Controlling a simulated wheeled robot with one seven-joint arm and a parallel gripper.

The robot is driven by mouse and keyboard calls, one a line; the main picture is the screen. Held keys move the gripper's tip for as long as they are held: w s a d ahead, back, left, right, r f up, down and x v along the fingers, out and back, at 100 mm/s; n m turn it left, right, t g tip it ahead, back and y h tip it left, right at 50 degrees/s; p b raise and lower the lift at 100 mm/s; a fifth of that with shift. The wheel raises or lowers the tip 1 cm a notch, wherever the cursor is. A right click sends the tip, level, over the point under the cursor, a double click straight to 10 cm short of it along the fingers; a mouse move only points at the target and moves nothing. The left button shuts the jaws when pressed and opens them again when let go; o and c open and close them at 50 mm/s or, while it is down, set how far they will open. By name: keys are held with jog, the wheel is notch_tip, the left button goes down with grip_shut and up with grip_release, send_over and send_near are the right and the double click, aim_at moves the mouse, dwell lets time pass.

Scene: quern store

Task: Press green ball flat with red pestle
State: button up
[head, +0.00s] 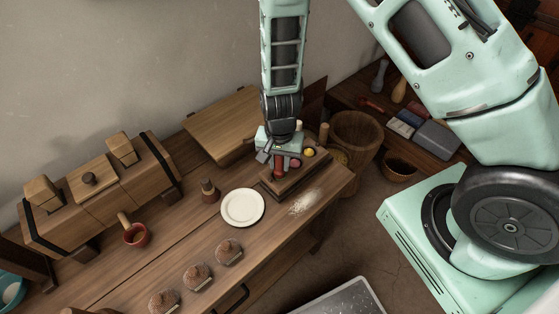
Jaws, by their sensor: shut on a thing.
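My gripper (277,158) is over the wooden block (284,187) at the right end of the long table. It is shut on a red pestle (281,163), which points down at the block; I cannot tell whether its tip touches. A yellow ball (309,152) and a small red ball (296,163) lie on the block just right of the pestle. I cannot see the green ball; the gripper and pestle hide part of the block.
A white plate (242,208) and a dark brown bottle-like piece (209,191) stand left of the block. Pale powder (303,202) lies in front. A wooden bucket (355,137) stands right of the table.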

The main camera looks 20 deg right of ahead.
jog(key=shift+r+p, duration=3.2)
jog(key=shift+r, duration=0.55)
